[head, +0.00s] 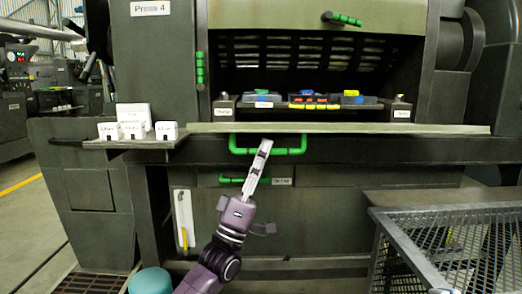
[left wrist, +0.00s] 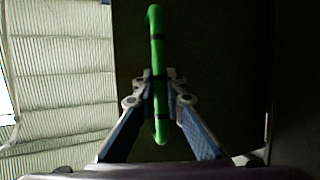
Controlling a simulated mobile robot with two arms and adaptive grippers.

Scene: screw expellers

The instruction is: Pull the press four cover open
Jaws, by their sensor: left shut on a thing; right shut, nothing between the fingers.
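Press four (head: 150,60) is a large dark machine with a "Press 4" label at its upper left. A green U-shaped handle (head: 291,151) is on its front, just below a long pale panel edge (head: 440,129); I take this panel to be the cover. Above the edge, a dark opening shows inside the press. My left gripper (head: 266,146) reaches up from below to the handle. In the left wrist view, its fingers (left wrist: 160,88) are shut on the green bar (left wrist: 157,45). My right gripper is in neither view.
A metal mesh crate (head: 455,245) stands at the lower right. A small shelf with white boxes (head: 135,122) juts out at the left. A second green handle (head: 231,180) sits lower on the press. A teal round object (head: 150,281) is at the bottom left.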

